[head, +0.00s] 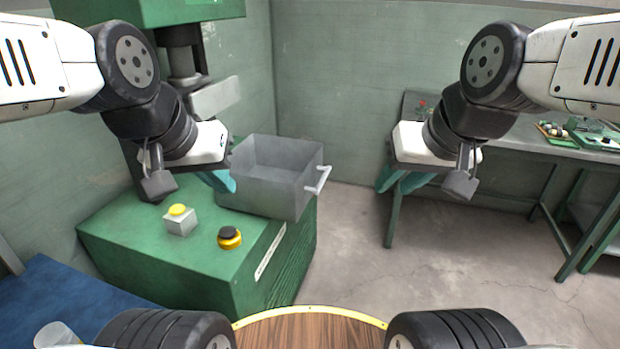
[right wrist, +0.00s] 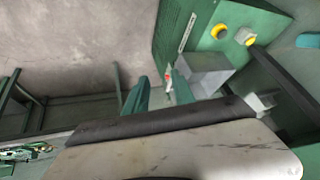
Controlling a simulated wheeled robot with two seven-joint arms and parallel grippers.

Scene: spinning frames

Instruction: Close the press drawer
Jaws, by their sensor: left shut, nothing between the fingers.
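The press drawer (head: 275,185) is a grey open-topped metal box, empty inside as far as I see, standing out at the right of the green press (head: 170,240). Its pale bar handle (head: 319,180) is on its right face. My left gripper (head: 222,181) is shut and empty, at the drawer's left side; I cannot tell whether it touches. My right gripper (head: 400,181) is open and empty, to the right of the handle and apart from it. In the right wrist view the drawer (right wrist: 205,72) and handle (right wrist: 168,80) show beyond the teal fingers (right wrist: 158,92).
A yellow button on a grey box (head: 179,218) and a dark-topped yellow button (head: 230,238) sit on the press's front surface. A workbench (head: 530,145) with small parts stands at the right. The concrete floor (head: 440,250) between is clear. A round wooden top (head: 310,330) is at the bottom.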

